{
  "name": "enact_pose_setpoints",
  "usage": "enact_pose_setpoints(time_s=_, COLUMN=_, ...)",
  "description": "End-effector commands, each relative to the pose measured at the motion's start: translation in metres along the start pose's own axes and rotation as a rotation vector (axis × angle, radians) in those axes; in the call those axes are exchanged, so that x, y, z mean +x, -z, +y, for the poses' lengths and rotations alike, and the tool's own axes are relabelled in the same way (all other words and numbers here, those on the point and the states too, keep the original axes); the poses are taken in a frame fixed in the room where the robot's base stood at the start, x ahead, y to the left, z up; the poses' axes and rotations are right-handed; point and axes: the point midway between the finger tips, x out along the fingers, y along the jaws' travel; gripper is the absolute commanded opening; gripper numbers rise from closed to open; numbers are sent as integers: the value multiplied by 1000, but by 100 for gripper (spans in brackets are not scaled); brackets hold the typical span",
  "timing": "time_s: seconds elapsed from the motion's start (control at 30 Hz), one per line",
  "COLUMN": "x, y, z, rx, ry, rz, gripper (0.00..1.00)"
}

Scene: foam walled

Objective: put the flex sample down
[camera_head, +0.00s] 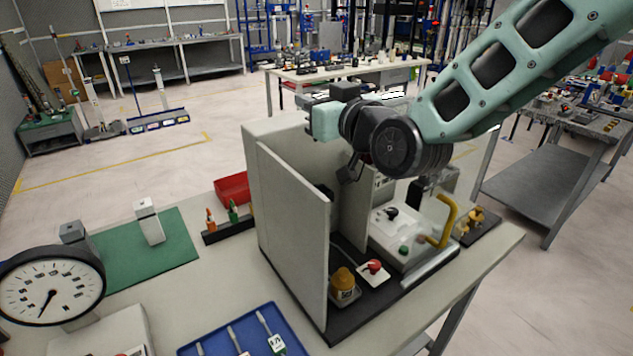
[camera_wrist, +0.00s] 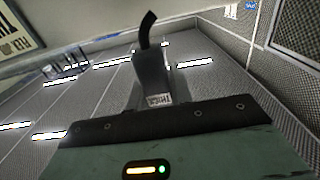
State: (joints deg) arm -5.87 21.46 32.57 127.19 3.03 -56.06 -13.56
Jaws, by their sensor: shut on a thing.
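My gripper (camera_head: 322,117) is raised above the walled bench unit, near the top of its grey panels. In the wrist view it is shut on a grey block with a small label and a dark curved strip standing up from it; I take this to be the flex sample (camera_wrist: 150,72). The fingertips are hard to make out against it. In the head view the held piece cannot be told apart from the dark wrist parts. The sample is clear of any surface in the wrist view, with wall and ceiling lights behind it.
The walled unit (camera_head: 292,235) holds a yellow-capped jar (camera_head: 343,283), a red knob (camera_head: 374,267) and a yellow handle (camera_head: 446,220). A blue tray (camera_head: 290,325) with labelled pieces, a green mat (camera_head: 185,240), a red bin (camera_head: 232,187) and a dial gauge (camera_head: 50,285) stand left.

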Motion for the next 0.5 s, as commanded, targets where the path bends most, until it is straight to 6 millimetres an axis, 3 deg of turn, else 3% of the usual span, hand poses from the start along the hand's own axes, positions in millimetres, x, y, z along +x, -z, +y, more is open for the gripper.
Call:
enact_pose_setpoints(time_s=0.03, x=0, y=-15, z=0, rx=5, ry=1, rz=-9, gripper=0)
enact_pose_setpoints(time_s=0.3, x=0, y=-76, z=-1, rx=4, ry=1, rz=-7, gripper=0)
enact_pose_setpoints(time_s=0.5, x=0, y=-102, z=-1, rx=1, ry=1, rz=-2, gripper=0)
